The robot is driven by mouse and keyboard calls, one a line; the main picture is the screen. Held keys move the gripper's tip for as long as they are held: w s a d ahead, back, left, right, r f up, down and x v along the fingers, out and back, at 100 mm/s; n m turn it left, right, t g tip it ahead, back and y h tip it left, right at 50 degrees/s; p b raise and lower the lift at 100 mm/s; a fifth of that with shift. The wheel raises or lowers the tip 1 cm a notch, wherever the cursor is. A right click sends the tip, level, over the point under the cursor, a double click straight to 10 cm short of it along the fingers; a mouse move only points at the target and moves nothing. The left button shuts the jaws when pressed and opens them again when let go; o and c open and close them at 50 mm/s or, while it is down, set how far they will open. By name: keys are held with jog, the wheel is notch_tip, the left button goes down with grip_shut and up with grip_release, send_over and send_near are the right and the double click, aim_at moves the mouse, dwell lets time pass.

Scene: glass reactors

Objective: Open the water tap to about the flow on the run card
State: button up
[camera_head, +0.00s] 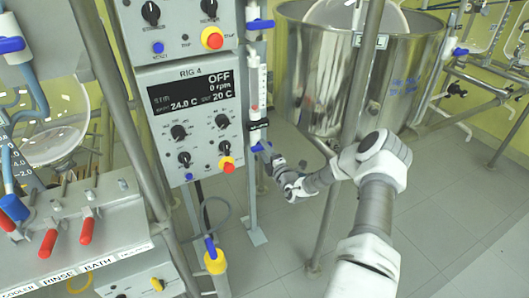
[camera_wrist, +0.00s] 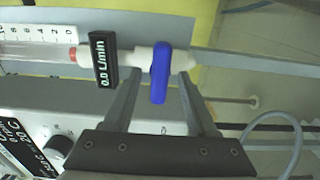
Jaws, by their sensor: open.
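The water tap has a blue lever handle (camera_wrist: 160,74) on a white body, beside a black display (camera_wrist: 104,62) that reads 0.0 L/min. In the wrist view my gripper (camera_wrist: 159,82) is open, with one finger on each side of the blue handle. I see no clear contact between the fingers and the handle. In the head view the tap handle (camera_head: 259,147) shows small below the flow meter (camera_head: 256,88), with my gripper (camera_head: 268,154) right at it. No run card can be made out.
The RIG 4 control panel (camera_head: 190,115) stands just left of the tap, with knobs and a red button. A large steel vessel (camera_head: 325,75) is behind my arm at the right. Red-handled valves (camera_head: 67,238) sit at lower left. The floor at right is clear.

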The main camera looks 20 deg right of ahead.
grip_shut()
dwell(0.5)
jog(key=n+p, duration=0.5)
jog(key=n, duration=0.4)
jog(key=shift+n, duration=0.4)
dwell(0.5)
